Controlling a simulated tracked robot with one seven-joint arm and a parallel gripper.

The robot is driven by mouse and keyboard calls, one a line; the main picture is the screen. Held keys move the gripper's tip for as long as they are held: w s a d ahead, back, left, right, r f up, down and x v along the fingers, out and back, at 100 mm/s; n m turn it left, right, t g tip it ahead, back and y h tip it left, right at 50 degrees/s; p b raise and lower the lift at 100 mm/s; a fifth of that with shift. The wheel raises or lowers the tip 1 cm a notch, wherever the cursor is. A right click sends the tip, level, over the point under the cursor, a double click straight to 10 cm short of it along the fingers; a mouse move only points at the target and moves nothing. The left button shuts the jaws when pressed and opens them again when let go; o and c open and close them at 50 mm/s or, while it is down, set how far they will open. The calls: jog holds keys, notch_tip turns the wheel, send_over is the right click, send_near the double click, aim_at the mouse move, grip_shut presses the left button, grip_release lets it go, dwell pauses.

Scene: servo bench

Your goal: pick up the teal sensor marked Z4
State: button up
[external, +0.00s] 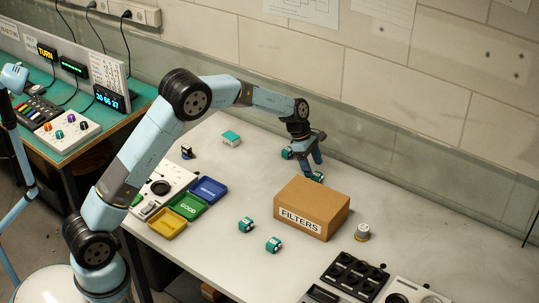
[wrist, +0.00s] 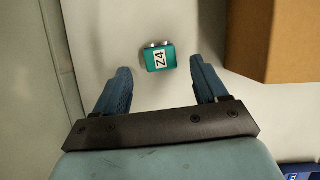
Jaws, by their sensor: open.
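The teal sensor marked Z4 (wrist: 160,60) lies on the bench in the wrist view, label up, with small metal studs on its far edge. My gripper (wrist: 160,66) is open and empty; its fingers are on either side of the sensor in the picture, with gaps on both sides. I cannot tell its height over the sensor. In the external view my gripper (external: 311,166) points down behind the box. A teal sensor (external: 318,177) beside its fingertips, partly hidden by the box, appears to be Z4. Its label is not readable there.
A cardboard box marked FILTERS (external: 311,208) stands close to the right of Z4 in the wrist view (wrist: 283,40). Another teal block (external: 287,153) is by the gripper. Two more teal sensors (external: 246,225) (external: 273,245) lie in front. Coloured trays (external: 188,206) stand left.

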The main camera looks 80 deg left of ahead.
aim_at(315, 174)
jog(key=x, duration=0.4)
jog(key=shift+s+f, duration=0.1)
jog(key=shift+a, duration=0.1)
jog(key=c, duration=1.1)
jog(key=shift+c, duration=0.2)
